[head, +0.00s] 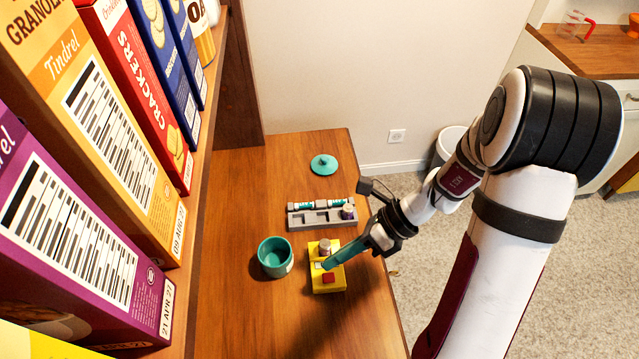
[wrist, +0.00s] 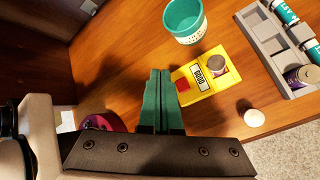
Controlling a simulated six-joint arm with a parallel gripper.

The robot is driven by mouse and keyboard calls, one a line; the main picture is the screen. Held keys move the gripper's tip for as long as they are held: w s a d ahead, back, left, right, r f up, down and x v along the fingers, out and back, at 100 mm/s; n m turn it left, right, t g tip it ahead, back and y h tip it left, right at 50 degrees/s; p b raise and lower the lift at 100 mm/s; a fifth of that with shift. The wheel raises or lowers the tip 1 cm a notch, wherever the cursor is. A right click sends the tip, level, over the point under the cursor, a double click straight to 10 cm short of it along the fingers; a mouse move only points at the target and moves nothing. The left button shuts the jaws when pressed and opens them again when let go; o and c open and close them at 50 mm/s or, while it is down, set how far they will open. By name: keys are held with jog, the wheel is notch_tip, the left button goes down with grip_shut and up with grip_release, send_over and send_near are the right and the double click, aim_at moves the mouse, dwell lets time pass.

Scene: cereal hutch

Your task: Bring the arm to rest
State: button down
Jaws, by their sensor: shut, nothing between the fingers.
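My gripper (head: 327,266) has teal fingers, which are pressed together with nothing between them. In the head view the fingertips overlap the yellow tester (head: 329,284); I cannot tell the height of the gap. In the wrist view the shut fingers (wrist: 159,73) show at the left of the yellow tester (wrist: 195,98), pointing away from the camera. The tester has a red button (head: 328,278) and a small display that seems to read GOOD. A short cylinder with a brownish top (head: 325,246) stands upright at its far end.
A teal cup (head: 275,262) stands left of the tester. A grey tray (head: 318,219) behind holds teal cylinders and a purple one. A teal lid (head: 323,163) lies farther back. Cereal boxes (head: 75,235) line the shelf at left. The wooden surface (head: 240,200) has bare room around these.

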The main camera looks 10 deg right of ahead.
jog(key=s+r+n+h, duration=0.7)
jog(key=s+r+n, duration=0.4)
jog(key=n, duration=0.9)
jog(key=s, duration=0.3)
jog(key=shift+a+r+t, duration=0.35)
jog(key=shift+t, duration=0.05)
